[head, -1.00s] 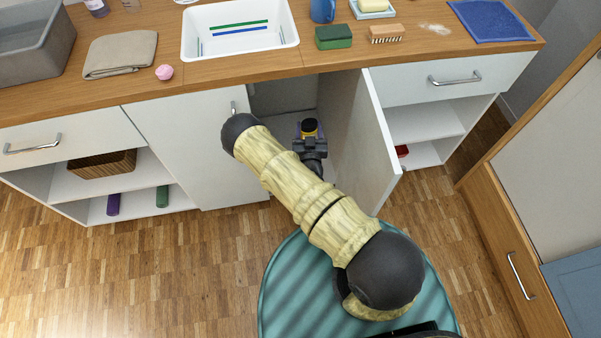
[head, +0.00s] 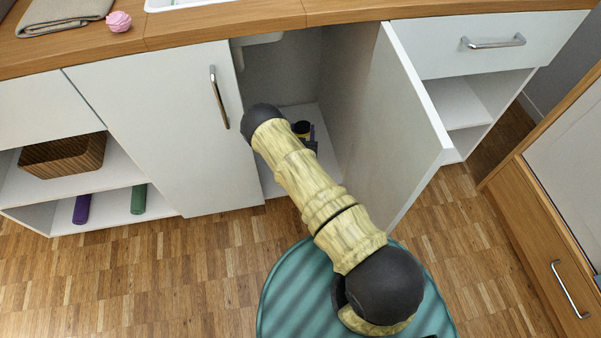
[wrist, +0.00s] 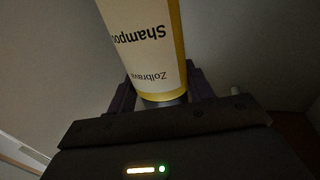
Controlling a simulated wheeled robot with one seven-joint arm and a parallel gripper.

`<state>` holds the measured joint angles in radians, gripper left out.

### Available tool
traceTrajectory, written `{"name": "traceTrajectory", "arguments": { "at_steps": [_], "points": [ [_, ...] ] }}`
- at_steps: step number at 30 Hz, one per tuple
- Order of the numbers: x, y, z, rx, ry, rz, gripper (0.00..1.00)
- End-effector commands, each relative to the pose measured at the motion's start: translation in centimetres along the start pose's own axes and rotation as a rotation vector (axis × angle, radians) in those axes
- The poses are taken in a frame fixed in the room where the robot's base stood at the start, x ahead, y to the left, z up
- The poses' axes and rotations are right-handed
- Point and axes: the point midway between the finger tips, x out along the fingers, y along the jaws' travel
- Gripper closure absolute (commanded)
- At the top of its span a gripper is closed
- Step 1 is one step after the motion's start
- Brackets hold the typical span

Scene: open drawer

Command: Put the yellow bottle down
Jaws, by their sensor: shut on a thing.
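The yellow bottle (head: 301,129) has a dark cap and is inside the open cabinet, mostly hidden behind my arm in the head view. In the wrist view the bottle (wrist: 145,45) shows a pale label reading "Shampoo", upside down in the picture. My gripper (wrist: 160,92) has a finger on each side of the bottle and is shut on it. In the head view only a small dark part of my gripper shows beside the bottle. Whether the bottle's base touches the cabinet floor (head: 272,185) is hidden.
The open cabinet door (head: 400,130) stands to the right of my arm; a closed door (head: 150,130) is to the left. A basket (head: 62,155) and purple and green rolls lie on the left shelves. The counter edge runs above the opening.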

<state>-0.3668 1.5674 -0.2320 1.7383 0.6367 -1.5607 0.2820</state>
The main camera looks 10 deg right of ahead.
Motion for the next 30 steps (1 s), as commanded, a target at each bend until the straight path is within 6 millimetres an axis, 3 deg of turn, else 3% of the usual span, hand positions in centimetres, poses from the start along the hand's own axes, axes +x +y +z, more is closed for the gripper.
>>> {"name": "traceTrajectory", "arguments": {
  "at_steps": [1, 4, 17, 26, 30],
  "points": [
    [0.3, -0.1, 1.6, 0.003, 0.003, 0.005, 0.77],
    [0.7, -0.2, 2.5, 0.002, 0.003, 0.013, 0.77],
    [0.9, -0.2, 2.6, 0.0, 0.002, 0.017, 0.77],
    [0.8, -0.2, 7.1, 0.0, 0.002, 0.017, 0.77],
    [0.9, -0.2, 7.7, 0.0, 0.003, 0.017, 0.77]
  ]
}}
